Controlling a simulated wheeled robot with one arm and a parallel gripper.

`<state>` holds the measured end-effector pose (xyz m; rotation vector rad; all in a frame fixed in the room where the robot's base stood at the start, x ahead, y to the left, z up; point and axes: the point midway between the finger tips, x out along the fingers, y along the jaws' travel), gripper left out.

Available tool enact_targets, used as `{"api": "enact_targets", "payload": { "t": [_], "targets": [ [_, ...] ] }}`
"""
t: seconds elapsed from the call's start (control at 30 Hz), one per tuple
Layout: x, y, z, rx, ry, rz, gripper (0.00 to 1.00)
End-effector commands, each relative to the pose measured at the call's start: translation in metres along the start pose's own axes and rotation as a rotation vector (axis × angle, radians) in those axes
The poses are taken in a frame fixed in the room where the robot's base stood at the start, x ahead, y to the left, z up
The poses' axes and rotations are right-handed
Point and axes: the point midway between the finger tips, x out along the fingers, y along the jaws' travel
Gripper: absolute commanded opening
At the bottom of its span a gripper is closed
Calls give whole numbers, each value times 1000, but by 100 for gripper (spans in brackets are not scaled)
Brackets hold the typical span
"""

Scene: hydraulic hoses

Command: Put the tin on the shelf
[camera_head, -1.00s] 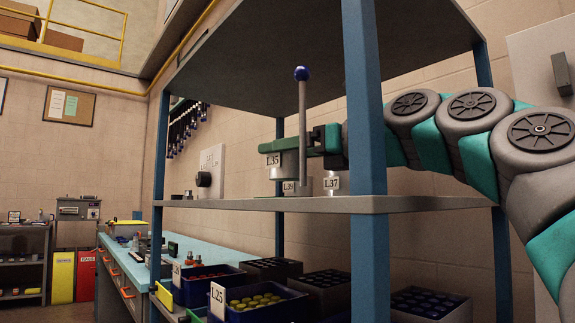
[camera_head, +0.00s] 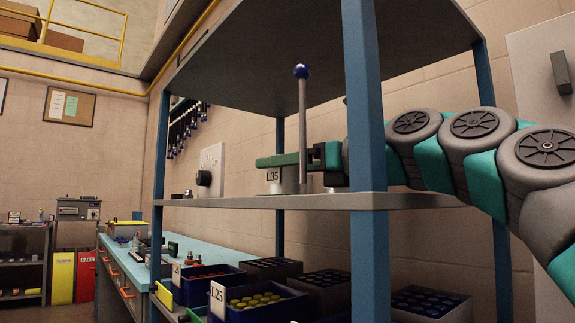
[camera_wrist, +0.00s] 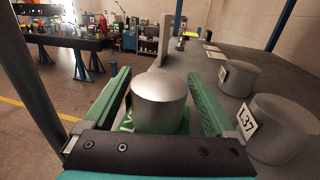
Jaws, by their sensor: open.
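The tin labelled L35 (camera_head: 290,180), a short grey cylinder, stands upright on the shelf board (camera_head: 225,202) in the head view. My gripper (camera_head: 283,160) is level with its upper part. In the wrist view the tin's silver top (camera_wrist: 160,86) is between the two green fingers of my gripper (camera_wrist: 158,88). The fingers are open, with a gap on each side of the tin. The tin's lower part is partly hidden by the gripper body in the wrist view.
Two more grey tins, one labelled L37 (camera_wrist: 277,130) and one beside it (camera_wrist: 238,78), stand right of my gripper. A rod with a blue ball (camera_head: 302,110) rises in front of it. A blue post (camera_head: 366,130) stands close to my arm. Crates (camera_head: 258,302) fill the level below.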

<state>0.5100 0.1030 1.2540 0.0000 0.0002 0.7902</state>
Motion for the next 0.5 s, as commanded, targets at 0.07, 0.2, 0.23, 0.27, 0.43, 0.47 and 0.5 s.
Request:
{"api": "enact_targets", "payload": {
  "t": [0.07, 0.2, 0.23, 0.27, 0.43, 0.47, 0.5],
  "targets": [
    [0, 0, 0, 0, 0, 0, 90],
    [0, -1, 4, -2, -2, -2, 90],
    [-4, -1, 5, -2, -3, -3, 90],
    [-10, -1, 6, -2, -4, -4, 90],
    [-45, 0, 4, 0, 0, -2, 90],
    [-52, 0, 4, 0, 0, -2, 90],
    [-61, 0, 4, 0, -2, -2, 90]
  ]
}}
